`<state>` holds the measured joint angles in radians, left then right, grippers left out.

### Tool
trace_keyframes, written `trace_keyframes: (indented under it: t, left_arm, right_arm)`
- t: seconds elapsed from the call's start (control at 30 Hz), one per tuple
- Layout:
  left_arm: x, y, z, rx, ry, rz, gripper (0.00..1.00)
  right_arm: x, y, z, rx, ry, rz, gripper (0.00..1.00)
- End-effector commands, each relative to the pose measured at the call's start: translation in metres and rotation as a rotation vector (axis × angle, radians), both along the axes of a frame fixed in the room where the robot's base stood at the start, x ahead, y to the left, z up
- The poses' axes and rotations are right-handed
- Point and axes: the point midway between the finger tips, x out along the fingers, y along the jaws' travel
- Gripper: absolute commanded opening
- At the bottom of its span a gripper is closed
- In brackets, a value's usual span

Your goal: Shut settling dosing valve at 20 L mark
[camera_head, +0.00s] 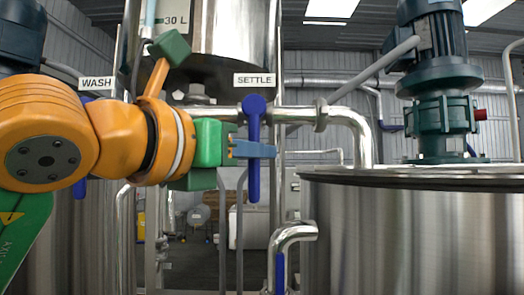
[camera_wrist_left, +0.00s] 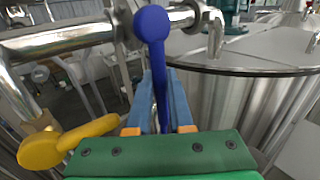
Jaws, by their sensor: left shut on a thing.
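The SETTLE label (camera_head: 254,80) hangs above a blue valve lever (camera_head: 254,187) on a horizontal steel pipe (camera_head: 291,113). The lever points straight down, crosswise to the pipe. My left gripper (camera_head: 268,151) reaches in from the left, its blue fingers shut on the lever below its round hub. In the left wrist view the lever (camera_wrist_left: 152,24) runs down between the two fingers (camera_wrist_left: 160,85). A raised dosing vessel (camera_head: 232,32) above shows a 30 L mark (camera_head: 176,20). No 20 L mark or liquid level is visible. My right gripper is out of view.
A large steel tank (camera_head: 400,240) with a dark motor (camera_head: 440,55) stands at right. The WASH label (camera_head: 96,83) is at left, with its blue lever partly behind my arm. A yellow lever (camera_wrist_left: 40,152) shows in the left wrist view. Pipes stand close below the gripper.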

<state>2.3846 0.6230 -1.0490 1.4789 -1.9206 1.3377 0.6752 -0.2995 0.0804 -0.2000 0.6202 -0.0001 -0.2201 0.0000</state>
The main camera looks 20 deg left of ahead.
Motion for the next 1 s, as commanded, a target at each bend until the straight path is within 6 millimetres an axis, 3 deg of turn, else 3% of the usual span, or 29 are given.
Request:
trace_keyframes:
  t: [0.13, 0.27, 0.63, 0.67, 0.77, 1.0]
  left_arm:
    - [0.002, -0.007, -0.010, -0.106, -0.035, -0.002, 0.00]
    - [0.003, -0.015, -0.006, -0.233, -0.073, -0.003, 0.00]
    - [0.005, -0.018, 0.004, -0.302, -0.090, 0.000, 0.00]
    - [0.005, -0.018, 0.004, -0.302, -0.090, 0.000, 0.22]
    - [0.005, -0.018, 0.004, -0.301, -0.090, 0.000, 0.49]
    - [0.005, -0.018, 0.004, -0.300, -0.089, 0.000, 0.50]
  right_arm:
    - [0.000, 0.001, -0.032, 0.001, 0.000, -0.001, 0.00]
    - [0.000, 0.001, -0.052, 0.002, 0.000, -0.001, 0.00]
    - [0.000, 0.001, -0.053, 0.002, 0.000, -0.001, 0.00]
    - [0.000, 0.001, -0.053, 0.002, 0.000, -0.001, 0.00]
    - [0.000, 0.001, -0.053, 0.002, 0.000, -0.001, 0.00]
    - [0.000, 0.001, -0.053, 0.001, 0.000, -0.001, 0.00]
